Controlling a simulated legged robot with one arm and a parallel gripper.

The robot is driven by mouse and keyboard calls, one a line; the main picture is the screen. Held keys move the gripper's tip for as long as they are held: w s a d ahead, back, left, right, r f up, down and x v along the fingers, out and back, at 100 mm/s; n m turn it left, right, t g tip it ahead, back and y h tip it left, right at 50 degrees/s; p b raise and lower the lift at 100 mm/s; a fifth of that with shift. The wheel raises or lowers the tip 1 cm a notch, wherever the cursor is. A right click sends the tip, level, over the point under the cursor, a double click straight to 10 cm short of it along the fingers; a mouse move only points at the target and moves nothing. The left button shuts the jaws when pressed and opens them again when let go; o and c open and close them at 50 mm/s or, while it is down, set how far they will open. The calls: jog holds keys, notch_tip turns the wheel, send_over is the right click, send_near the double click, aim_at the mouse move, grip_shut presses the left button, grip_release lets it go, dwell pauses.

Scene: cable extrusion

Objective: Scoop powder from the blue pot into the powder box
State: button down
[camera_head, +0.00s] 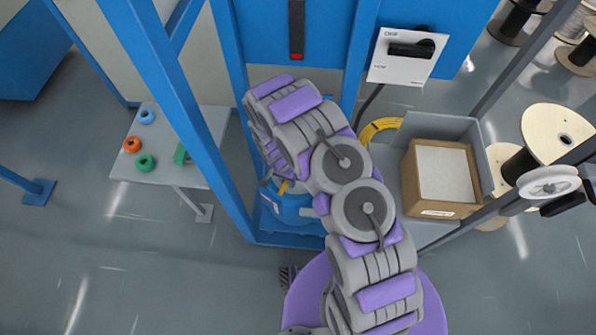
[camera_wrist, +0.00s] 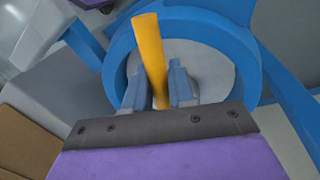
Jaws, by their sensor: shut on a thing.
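The blue pot (camera_head: 291,208) stands low at the foot of the blue frame in the head view, partly hidden by my arm. In the wrist view the blue pot (camera_wrist: 256,69) is a round blue rim around a pale grey inside. My gripper (camera_wrist: 160,85) is over the pot and shut on a yellow handle (camera_wrist: 151,50), which runs up between the two fingers. The scoop end of the handle is hidden. The yellow handle (camera_head: 283,186) also shows above the pot in the head view. The brown box (camera_head: 411,180) with a pale, level top surface, likely the powder box, stands on the right.
A grey bench (camera_head: 473,130) carries the box and a yellow coil (camera_head: 380,128). A blue upright (camera_head: 180,95) stands left of my arm. A small table (camera_head: 185,172) with coloured rings is farther left. Cable spools (camera_head: 553,140) stand at the right.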

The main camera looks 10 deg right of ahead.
jog(key=shift+f, duration=0.15)
jog(key=shift+f+b, duration=0.45)
jog(key=shift+b, duration=0.05)
jog(key=shift+r, duration=0.1)
dwell(0.4)
notch_tip(320, 180, up, 13)
jog(key=p, duration=0.4)
jog(key=shift+p, duration=0.3)
dwell(0.7)
jog(key=shift+w+d, duration=0.1)
dwell(0.4)
